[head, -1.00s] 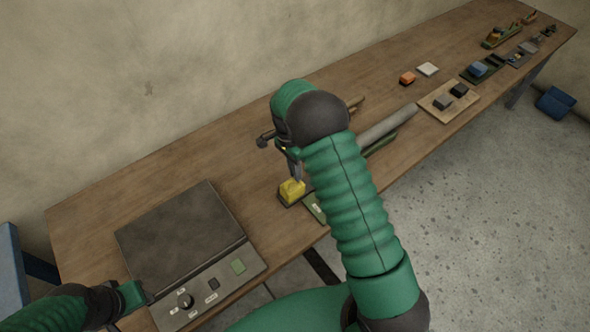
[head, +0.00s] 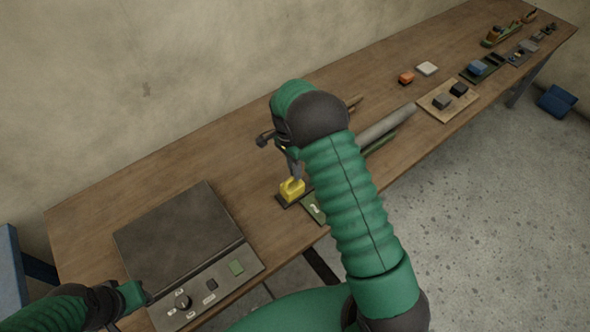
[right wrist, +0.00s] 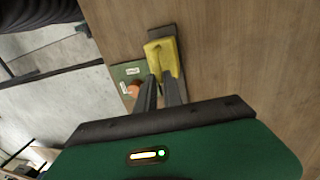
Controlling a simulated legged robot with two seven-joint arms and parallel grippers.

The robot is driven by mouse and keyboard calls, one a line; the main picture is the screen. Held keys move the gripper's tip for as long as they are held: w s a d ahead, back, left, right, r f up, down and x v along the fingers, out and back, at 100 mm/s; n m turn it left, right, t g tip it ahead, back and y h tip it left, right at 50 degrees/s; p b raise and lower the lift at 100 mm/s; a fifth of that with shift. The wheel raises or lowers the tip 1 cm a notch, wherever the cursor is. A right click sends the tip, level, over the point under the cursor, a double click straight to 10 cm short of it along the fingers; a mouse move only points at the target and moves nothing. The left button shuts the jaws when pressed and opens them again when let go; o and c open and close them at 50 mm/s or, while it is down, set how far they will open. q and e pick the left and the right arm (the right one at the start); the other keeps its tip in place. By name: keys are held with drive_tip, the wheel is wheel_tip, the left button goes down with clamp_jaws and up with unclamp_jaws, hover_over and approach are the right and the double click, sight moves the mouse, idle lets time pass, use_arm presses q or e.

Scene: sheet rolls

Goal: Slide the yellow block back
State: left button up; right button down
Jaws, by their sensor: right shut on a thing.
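The yellow block (head: 291,189) sits on a dark narrow rail (head: 282,201) near the table's front edge. In the right wrist view the yellow block (right wrist: 162,52) is at the fingertips, with bare rail (right wrist: 162,32) showing beyond it. My right gripper (head: 296,178) comes down on the block from above and is shut on it. Its fingers also show in the right wrist view (right wrist: 166,78). My left gripper (head: 140,296) is at the lower left, by the control panel's edge; its fingers are not clear.
A green plate (head: 313,209) adjoins the rail; the wrist view shows an orange knob (right wrist: 133,89) on it. A dark flat-topped device (head: 180,235) with a knob panel stands left. A grey roll (head: 386,126) lies right, beyond my arm.

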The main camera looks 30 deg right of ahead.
drive_tip(key=shift+a, duration=0.1)
drive_tip(key=shift+s+a+p, duration=0.1)
drive_tip(key=shift+a+p, duration=0.35)
drive_tip(key=shift+a, duration=0.45)
drive_tip(key=shift+a+f, duration=0.1)
drive_tip(key=shift+f, duration=0.15)
drive_tip(key=c, duration=1.5)
unclamp_jaws()
drive_tip(key=shift+a, duration=0.2)
drive_tip(key=shift+c, duration=0.2)
drive_tip(key=shift+o, duration=0.3)
drive_tip(key=shift+a+r, duration=0.2)
drive_tip(key=shift+a, duration=0.05)
drive_tip(key=shift+w+d+r, duration=0.2)
drive_tip(key=shift+r, duration=0.25)
drive_tip(key=w+r, duration=0.3)
drive_tip(key=r, duration=1.2)
drive_tip(key=shift+w+a+r+b, duration=0.15)
drive_tip(key=shift+a+r+b, duration=0.05)
drive_tip(key=shift+a+b, duration=0.1)
